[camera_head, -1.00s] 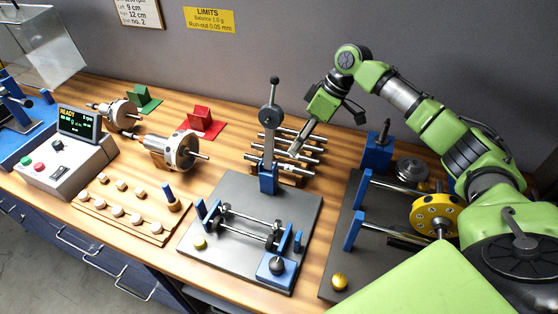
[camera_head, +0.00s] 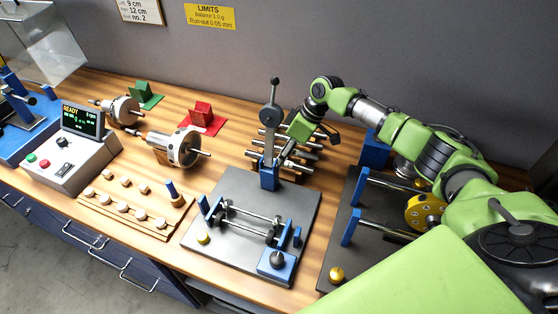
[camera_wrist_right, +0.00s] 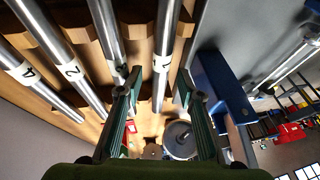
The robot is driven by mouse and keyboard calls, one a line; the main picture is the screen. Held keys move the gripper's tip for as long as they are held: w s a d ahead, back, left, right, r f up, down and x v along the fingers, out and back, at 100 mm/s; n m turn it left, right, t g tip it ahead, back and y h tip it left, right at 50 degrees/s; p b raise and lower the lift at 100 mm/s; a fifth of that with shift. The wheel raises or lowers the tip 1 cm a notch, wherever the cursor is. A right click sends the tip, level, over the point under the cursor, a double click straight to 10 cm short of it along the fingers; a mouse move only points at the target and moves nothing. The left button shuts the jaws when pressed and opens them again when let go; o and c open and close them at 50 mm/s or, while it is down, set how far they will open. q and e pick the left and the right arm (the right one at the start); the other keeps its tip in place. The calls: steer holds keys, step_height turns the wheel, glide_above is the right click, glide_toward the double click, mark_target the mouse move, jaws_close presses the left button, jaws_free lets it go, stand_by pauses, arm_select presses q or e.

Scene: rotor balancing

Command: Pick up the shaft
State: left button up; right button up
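Several steel shafts lie side by side on a wooden rack (camera_head: 291,178) behind the runout stand. In the right wrist view, the shaft with label 1 (camera_wrist_right: 163,58) runs between the open fingers of my right gripper (camera_wrist_right: 160,76). Another shaft (camera_wrist_right: 107,32) passes close by the left finger. The shafts labelled 2 (camera_wrist_right: 70,68) and 4 (camera_wrist_right: 28,74) lie further left. In the head view my right gripper (camera_head: 283,161) is low over the rack, partly hiding the shafts. I cannot tell whether a finger touches a shaft. My left gripper is out of view.
A grey plate (camera_head: 222,245) with a blue-based upright post (camera_head: 269,178) stands right in front of the rack, close to my gripper. A yellow disc (camera_head: 423,212) sits on rails at the right. Two rotors (camera_head: 183,148) lie to the left.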

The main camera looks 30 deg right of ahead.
jaws_close()
steer(key=shift+w+r, duration=0.1)
steer(key=shift+r, duration=0.1)
steer(key=shift+w+r+b, duration=0.1)
steer(key=shift+r+b, duration=0.3)
steer(key=shift+r, duration=0.15)
steer(key=shift+r+b, duration=0.45)
steer(key=shift+r, duration=0.5)
steer(key=s+d+b, duration=0.2)
steer(key=s+d, duration=0.1)
steer(key=d, duration=0.5)
steer(key=s+d+b, duration=0.3)
steer(key=s+d, duration=0.1)
steer(key=d, duration=0.4)
steer(key=shift+d+r+b, duration=0.15)
steer(key=shift+d+b, duration=0.15)
steer(key=shift+b, duration=0.05)
